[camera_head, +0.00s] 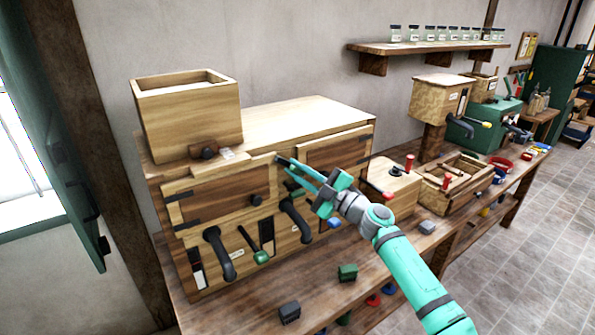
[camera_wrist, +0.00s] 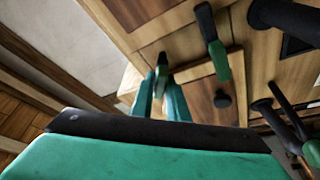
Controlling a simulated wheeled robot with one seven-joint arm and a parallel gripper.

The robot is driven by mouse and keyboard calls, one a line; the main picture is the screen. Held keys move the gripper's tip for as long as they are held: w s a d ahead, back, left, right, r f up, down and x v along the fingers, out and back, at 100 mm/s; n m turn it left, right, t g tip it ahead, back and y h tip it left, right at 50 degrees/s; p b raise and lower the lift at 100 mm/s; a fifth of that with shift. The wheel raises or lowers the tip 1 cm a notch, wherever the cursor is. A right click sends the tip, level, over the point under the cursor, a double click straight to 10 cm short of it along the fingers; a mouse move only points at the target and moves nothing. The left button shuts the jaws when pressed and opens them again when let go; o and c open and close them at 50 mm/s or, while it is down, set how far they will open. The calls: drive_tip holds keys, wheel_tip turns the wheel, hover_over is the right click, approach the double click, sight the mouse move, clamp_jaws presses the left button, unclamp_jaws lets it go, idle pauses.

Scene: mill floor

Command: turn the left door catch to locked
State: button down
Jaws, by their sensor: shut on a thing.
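The left door (camera_head: 220,195) of the wooden cabinet is closed or nearly so, with black hinges at its left and a dark knob at its lower right. In the wrist view the left door (camera_wrist: 203,97) shows beyond the fingers. My gripper (camera_head: 291,170) is at its upper right corner, shut on the left door catch (camera_head: 283,160).
A black and green bar (camera_wrist: 213,45) stands out between the doors in the wrist view. Black hooked handles (camera_head: 295,220) and a green-knobbed lever (camera_head: 260,257) project below. The right door (camera_head: 335,150) is close beside my gripper. A wooden box (camera_head: 188,115) stands on top.

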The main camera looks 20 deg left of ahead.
drive_tip(key=n, duration=0.2)
drive_tip(key=n+g, duration=0.1)
drive_tip(key=n, duration=0.1)
drive_tip(key=shift+s+f+g+h, duration=0.1)
drive_tip(key=shift+g+h, duration=0.2)
drive_tip(key=shift+h, duration=0.1)
drive_tip(key=shift+a+f+n+g+h, duration=0.1)
drive_tip(key=shift+n+g+h, duration=0.15)
drive_tip(key=shift+n, duration=0.7)
drive_tip(key=shift+f+n+g+h, duration=0.15)
drive_tip(key=shift+n+h, duration=0.2)
drive_tip(key=shift+n, duration=0.6)
drive_tip(key=shift+s, duration=0.1)
drive_tip(key=c, duration=1.8)
unclamp_jaws()
drive_tip(key=shift+r, duration=0.1)
drive_tip(key=shift+d, duration=0.2)
drive_tip(key=v, duration=1)
drive_tip(key=shift+d, duration=0.2)
